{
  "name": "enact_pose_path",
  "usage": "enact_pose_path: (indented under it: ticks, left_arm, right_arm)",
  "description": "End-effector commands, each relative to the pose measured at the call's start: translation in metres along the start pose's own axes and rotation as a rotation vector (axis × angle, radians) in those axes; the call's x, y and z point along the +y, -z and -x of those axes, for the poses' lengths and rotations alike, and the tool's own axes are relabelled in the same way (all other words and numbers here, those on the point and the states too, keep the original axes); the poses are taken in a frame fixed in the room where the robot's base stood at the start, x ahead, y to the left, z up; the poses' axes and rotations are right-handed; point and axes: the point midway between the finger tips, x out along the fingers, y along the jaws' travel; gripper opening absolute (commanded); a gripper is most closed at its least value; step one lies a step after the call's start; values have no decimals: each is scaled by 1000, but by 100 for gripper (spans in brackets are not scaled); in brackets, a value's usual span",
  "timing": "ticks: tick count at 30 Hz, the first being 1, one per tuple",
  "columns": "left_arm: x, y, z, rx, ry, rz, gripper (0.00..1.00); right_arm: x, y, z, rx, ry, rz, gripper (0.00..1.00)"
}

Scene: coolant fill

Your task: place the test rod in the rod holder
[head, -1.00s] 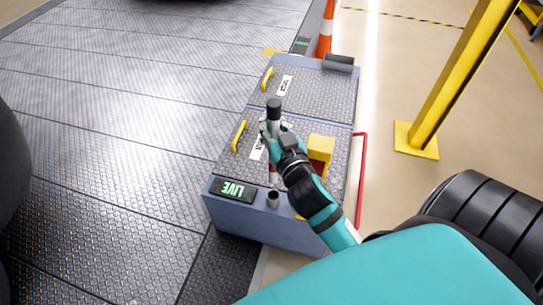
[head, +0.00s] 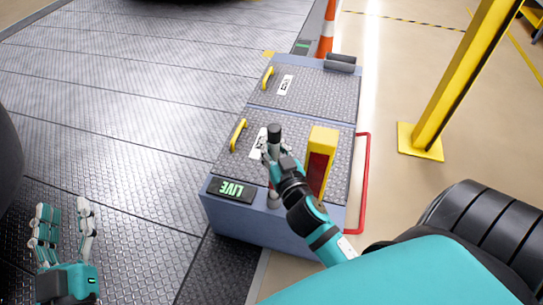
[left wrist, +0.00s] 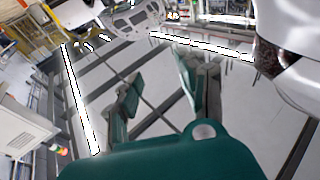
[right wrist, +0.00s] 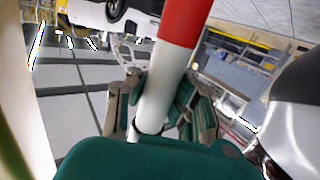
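The test rod (head: 274,133) has a dark top and a white and red shaft. My right gripper (head: 270,158) is shut around it and holds it near upright. In the right wrist view, the white and red shaft (right wrist: 165,85) runs between the fingers (right wrist: 158,105). The rod holder (head: 273,201) is a short grey socket at the front edge of the blue-grey cabinet. The rod's lower end overlaps the socket's mouth; I cannot tell how far inside it is. My left gripper (head: 65,222) is open and empty, low at the left, over the floor plates.
The cabinet (head: 270,235) bears a green LIVE display (head: 232,189), yellow handles (head: 239,135) and a yellow box with a red face (head: 322,145). A red rail (head: 364,180) runs along its right side.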

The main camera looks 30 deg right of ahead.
Motion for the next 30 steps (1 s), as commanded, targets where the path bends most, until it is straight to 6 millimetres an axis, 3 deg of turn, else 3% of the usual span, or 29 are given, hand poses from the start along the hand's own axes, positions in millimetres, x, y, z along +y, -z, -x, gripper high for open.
enact_pose_path:
  ticks: [5, 15, 30]
  left_arm:
    - [3, 16, 0, 104, -6, 4, 40]
    - [10, 76, 17, 467, -22, 18, 40]
    - [11, 86, 23, 529, -25, 21, 40]
  right_arm:
    - [0, -10, -1, 0, 0, 0, 0]
    - [0, -35, -2, 0, 0, 0, 0]
    - [0, -37, -3, 1, 1, -1, 0]
